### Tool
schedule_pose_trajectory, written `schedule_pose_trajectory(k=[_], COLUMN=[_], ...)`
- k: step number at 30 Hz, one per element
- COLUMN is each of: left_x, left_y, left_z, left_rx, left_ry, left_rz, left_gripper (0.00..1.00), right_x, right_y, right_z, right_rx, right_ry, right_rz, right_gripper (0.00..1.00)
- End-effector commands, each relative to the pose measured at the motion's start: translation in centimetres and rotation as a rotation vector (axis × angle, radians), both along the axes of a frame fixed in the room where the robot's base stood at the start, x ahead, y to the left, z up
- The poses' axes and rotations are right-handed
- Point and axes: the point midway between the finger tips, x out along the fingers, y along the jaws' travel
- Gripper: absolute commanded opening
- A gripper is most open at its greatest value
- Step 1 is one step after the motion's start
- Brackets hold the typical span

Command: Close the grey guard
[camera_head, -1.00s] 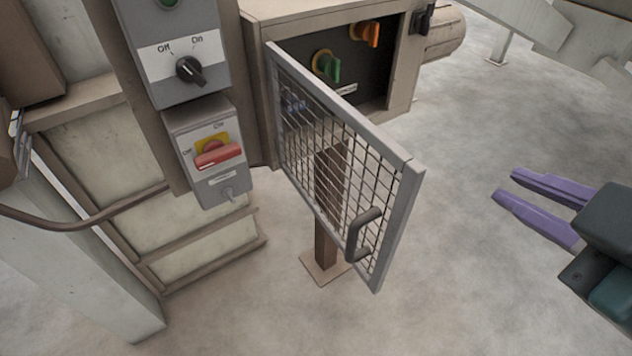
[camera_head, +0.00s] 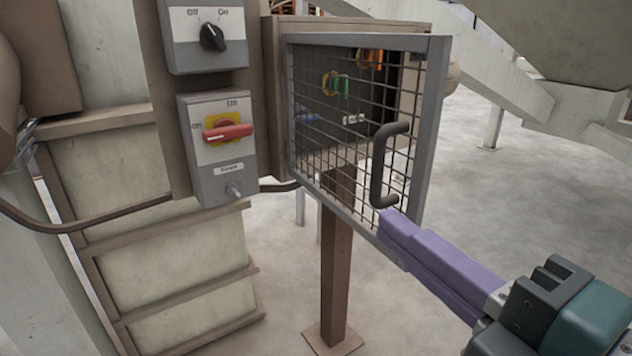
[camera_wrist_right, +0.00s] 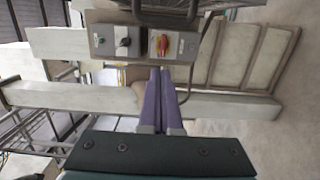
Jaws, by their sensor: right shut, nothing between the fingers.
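The grey guard (camera_head: 437,120) is a wire-mesh door in a grey frame. Its left edge is at the cabinet, and its free right edge stands out from the opening, so it is ajar. A dark bar handle (camera_head: 378,172) is on its face near the free edge. My right gripper (camera_head: 388,222) has its purple fingers together and empty, with the tips at the guard's lower right, just below the handle. I cannot tell whether they touch the guard. The fingers also show in the right wrist view (camera_wrist_right: 160,78). My left gripper is out of view.
The cabinet (camera_head: 345,27) behind the guard holds a green knob (camera_head: 342,85) and an orange knob (camera_head: 371,58). A box with a red switch handle (camera_head: 228,133) hangs left of the guard. A brown post (camera_head: 336,270) stands below. The floor at right is clear.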

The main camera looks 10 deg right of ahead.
Motion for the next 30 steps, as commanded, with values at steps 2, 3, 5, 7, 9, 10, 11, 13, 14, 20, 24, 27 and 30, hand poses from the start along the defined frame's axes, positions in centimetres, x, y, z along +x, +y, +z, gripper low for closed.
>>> schedule_pose_trajectory(k=[2, 3, 5, 7, 9, 10, 11, 13, 14, 20, 24, 27, 30], left_x=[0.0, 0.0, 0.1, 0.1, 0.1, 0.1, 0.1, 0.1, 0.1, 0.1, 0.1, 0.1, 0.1], left_y=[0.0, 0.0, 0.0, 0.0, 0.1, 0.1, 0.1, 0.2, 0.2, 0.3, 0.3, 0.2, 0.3], left_z=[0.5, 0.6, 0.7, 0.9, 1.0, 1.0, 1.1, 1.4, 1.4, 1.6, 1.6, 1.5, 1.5], left_rx=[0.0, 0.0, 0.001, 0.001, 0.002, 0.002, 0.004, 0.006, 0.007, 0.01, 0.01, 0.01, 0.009], left_ry=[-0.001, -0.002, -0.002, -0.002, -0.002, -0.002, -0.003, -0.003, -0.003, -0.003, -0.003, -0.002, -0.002], left_rz=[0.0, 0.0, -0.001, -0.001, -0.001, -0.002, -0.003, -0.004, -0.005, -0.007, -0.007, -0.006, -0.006], left_gripper=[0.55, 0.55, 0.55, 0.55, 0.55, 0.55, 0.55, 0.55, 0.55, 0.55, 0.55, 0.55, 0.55], right_x=[1.6, 2.4, 3.6, 5.0, 6.3, 6.9, 7.3, 7.6, 7.8, 8.6, 8.7, 8.7, 8.7], right_y=[0.4, 0.6, 0.9, 1.2, 1.5, 1.7, 1.5, 0.2, -0.2, -1.7, -1.9, -1.9, -1.9], right_z=[0.3, 0.3, 0.2, 0.2, 0.1, 0.2, 0.1, 0.0, 0.0, -0.1, -0.1, -0.1, -0.1], right_rx=[0.001, 0.0, 0.0, 0.0, 0.001, 0.001, 0.0, -0.004, -0.003, 0.001, 0.002, 0.002, 0.002], right_ry=[-0.003, -0.003, -0.002, -0.002, -0.002, -0.002, 0.0, 0.002, 0.002, 0.002, 0.003, 0.003, 0.003], right_rz=[0.0, 0.0, 0.0, -0.001, -0.001, -0.001, -0.002, -0.002, -0.002, -0.002, -0.002, -0.002, -0.002], right_gripper=[0.0, 0.0, 0.0, 0.0, 0.0, 0.0, 0.0, 0.0, 0.0, 0.0, 0.0, 0.0, 0.0])
